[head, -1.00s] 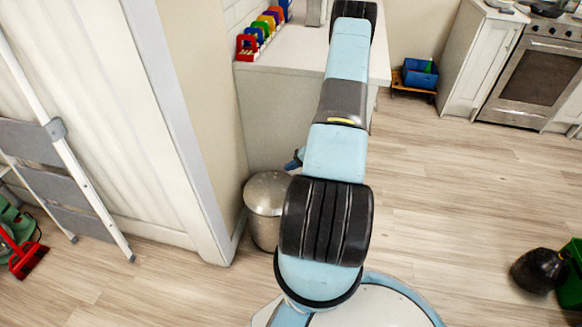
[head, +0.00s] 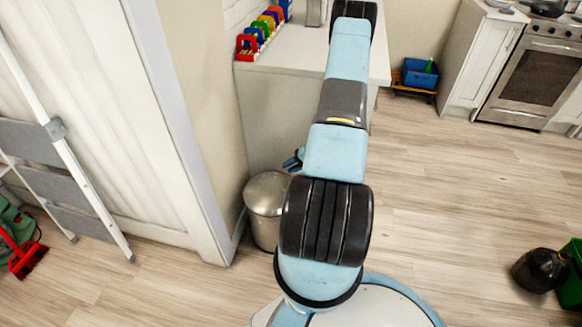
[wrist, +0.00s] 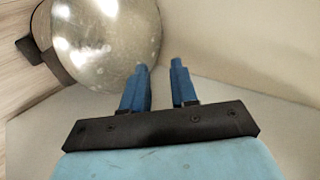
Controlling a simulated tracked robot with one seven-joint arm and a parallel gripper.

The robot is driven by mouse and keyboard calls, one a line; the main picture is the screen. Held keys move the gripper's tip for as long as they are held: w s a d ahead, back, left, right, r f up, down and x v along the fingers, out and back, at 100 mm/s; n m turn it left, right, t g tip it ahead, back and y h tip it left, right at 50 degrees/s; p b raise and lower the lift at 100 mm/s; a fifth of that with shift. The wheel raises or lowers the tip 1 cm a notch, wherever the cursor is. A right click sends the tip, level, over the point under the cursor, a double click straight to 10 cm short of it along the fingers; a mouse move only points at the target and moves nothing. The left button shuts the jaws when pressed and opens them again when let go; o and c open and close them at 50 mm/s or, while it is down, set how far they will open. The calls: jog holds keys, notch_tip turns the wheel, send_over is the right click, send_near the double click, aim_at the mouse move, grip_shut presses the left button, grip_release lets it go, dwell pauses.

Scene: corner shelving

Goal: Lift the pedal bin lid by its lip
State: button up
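The pedal bin (head: 266,210) is a silver metal cylinder on the floor, between the wall corner and my arm, with its domed lid (head: 268,190) down. In the wrist view the shiny lid (wrist: 105,40) fills the upper left, with a dark bracket-like part at its left edge. My gripper (wrist: 160,68) has two blue fingers, apart, with nothing between them. The left fingertip is close to the lid's rim; I cannot tell whether it touches. In the head view my gripper (head: 294,160) shows only partly, just above the back of the lid; my arm hides the rest.
A white counter (head: 300,85) with colored clips stands behind the bin. A wall corner (head: 222,190) is close to the bin's left. A step ladder (head: 62,150) leans at far left. A dark bag (head: 540,270) lies at right; the middle floor is clear.

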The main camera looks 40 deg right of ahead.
jog(key=v, duration=1.3)
jog(key=shift+s+d+r, duration=0.2)
jog(key=shift+s+r, duration=0.05)
